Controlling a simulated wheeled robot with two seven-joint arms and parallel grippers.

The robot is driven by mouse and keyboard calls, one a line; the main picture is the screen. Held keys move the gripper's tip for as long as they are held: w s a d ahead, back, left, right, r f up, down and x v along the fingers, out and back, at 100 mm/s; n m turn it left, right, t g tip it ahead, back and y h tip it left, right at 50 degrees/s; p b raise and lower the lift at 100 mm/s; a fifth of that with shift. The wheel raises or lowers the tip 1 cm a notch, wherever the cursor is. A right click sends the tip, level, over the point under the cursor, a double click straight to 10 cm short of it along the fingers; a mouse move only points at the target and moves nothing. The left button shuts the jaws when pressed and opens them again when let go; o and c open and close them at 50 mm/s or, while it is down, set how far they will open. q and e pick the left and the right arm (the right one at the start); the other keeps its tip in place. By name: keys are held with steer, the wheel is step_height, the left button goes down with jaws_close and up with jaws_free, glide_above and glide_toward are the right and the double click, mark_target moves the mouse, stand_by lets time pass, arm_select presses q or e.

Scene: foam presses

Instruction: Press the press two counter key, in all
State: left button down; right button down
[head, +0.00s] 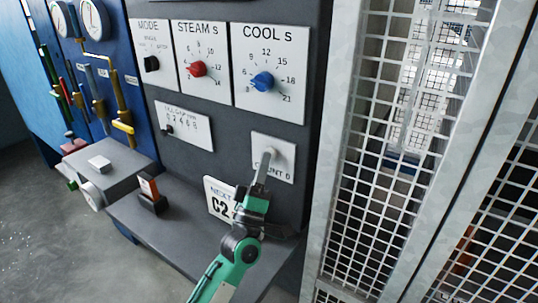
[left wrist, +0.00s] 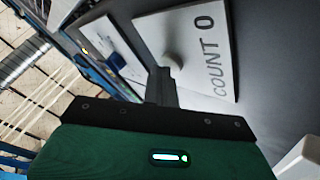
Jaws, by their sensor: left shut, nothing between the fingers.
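The counter key is a round pale knob (head: 274,153) on a white plate marked COUNT 0 (head: 287,143), low on the dark panel. In the left wrist view the knob (left wrist: 173,62) stands out from the same plate (left wrist: 205,35). My left gripper (head: 261,180) is shut and empty, its fingertips pointing up at the plate just below the knob. In the left wrist view the shut fingers (left wrist: 160,82) end close beside the knob. I cannot tell whether they touch it. My right gripper is not in view.
A card marked NEXT C2 (head: 217,197) stands on the grey ledge (head: 150,222) beside my left gripper, partly hidden by it. A small black and orange block (head: 150,193) is further left. The red knob (head: 196,69) and blue knob (head: 263,82) sit above. A mesh fence (head: 385,150) bounds the right.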

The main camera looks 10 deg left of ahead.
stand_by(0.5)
arm_select(q)
steer(key=shift+s+a, duration=0.2)
steer(key=shift+s, duration=0.5)
steer(key=s, duration=0.1)
steer(key=s+a+p, duration=0.1)
steer(key=s, duration=0.2)
steer(key=shift+s+a, duration=0.4)
steer(key=shift+f, duration=0.1)
stand_by(0.3)
